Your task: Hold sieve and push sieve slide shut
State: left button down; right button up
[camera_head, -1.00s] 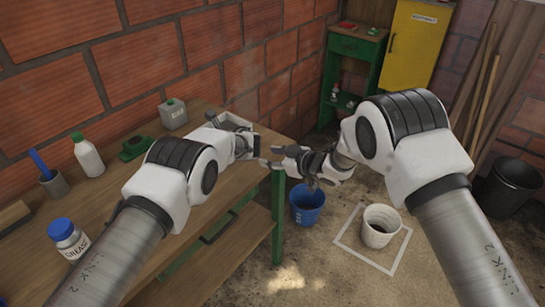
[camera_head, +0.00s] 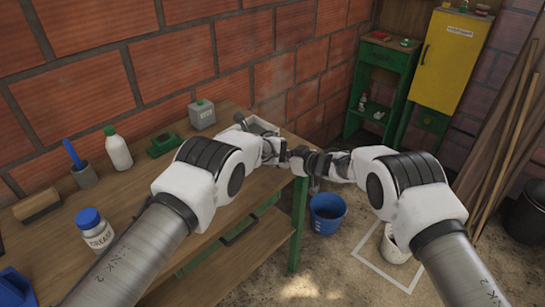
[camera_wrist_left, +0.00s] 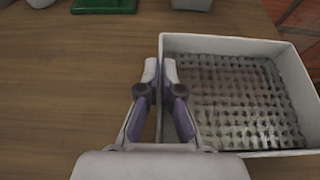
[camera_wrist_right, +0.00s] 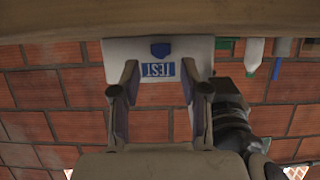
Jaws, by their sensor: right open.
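The sieve (camera_wrist_left: 240,95) is a pale open box with a bumpy mesh floor, at the table's far right corner; its rim also shows in the head view (camera_head: 262,124). My left gripper (camera_wrist_left: 161,72) is closed with the sieve's near side wall between its fingers; it is partly hidden in the head view. My right gripper (camera_wrist_right: 154,75) is open at the table edge, fingers pointing at a pale face with a blue TEST label (camera_wrist_right: 157,70) and a blue patch. This face lies between its fingers; contact is unclear. I cannot make out the slide.
The wooden table (camera_head: 120,240) holds a grey canister (camera_head: 202,115), a green object (camera_head: 163,145), a white bottle (camera_head: 118,150) and a grease jar (camera_head: 95,230). A blue bucket (camera_head: 327,215) and a white bucket (camera_head: 393,250) stand on the floor at right.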

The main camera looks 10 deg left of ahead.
aim_at(267, 168)
jog(key=shift+x, duration=1.9)
grip_shut()
jog(key=shift+s+a+r, duration=0.1)
jog(key=shift+s+a, duration=0.7)
jog(key=shift+s, duration=0.3)
pick_arm(q)
jog(key=shift+d, duration=0.1)
pick_arm(e)
grip_release()
jog(key=shift+d, duration=0.15)
